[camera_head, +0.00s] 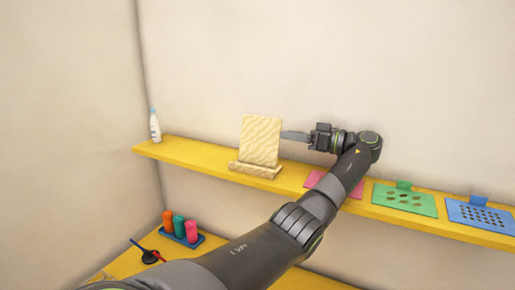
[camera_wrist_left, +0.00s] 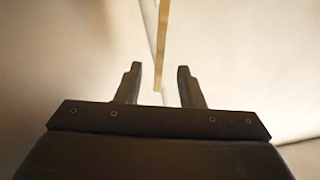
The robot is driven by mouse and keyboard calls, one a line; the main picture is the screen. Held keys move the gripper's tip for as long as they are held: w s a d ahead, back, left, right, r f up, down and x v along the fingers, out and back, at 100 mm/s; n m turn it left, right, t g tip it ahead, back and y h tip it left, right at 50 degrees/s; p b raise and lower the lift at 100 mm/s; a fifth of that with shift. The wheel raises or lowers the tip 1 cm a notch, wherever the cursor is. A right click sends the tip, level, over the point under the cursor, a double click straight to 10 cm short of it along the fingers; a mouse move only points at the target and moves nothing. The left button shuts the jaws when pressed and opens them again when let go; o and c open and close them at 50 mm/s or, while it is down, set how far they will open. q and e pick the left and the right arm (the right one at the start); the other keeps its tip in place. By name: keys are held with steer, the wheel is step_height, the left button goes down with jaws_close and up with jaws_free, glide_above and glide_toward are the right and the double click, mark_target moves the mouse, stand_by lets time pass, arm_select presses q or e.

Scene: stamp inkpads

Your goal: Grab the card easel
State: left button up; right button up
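The card easel (camera_head: 260,140) is a pale, wood-grained upright board on a small ledged base, standing on the yellow shelf. In the left wrist view its board (camera_wrist_left: 162,45) shows edge-on as a thin tan strip, its lower end between the tips of the fingers. My left gripper (camera_head: 284,135) is just right of the board in the head view, pointing left at its edge. In the left wrist view the left gripper (camera_wrist_left: 158,82) is open, with a gap on both sides of the strip. My right gripper is not in view.
The yellow shelf (camera_head: 200,161) also holds a white bottle (camera_head: 155,126) at left and pink (camera_head: 333,186), green (camera_head: 405,200) and blue (camera_head: 480,215) pads at right. Below, a blue tray holds colored cylinders (camera_head: 179,224). A wall stands close behind.

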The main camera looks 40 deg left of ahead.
mark_target(268, 137)
arm_select(q)
steer(key=p+x, duration=0.3)
steer(key=x, duration=0.4)
steer(key=shift+r+p, duration=0.1)
steer(key=shift+p, duration=0.2)
steer(key=shift+s+a, duration=0.1)
steer(key=shift+a, duration=0.2)
steer(key=shift+d, duration=0.1)
steer(key=shift+c, duration=0.2)
steer(key=c, duration=0.7)
jaws_close()
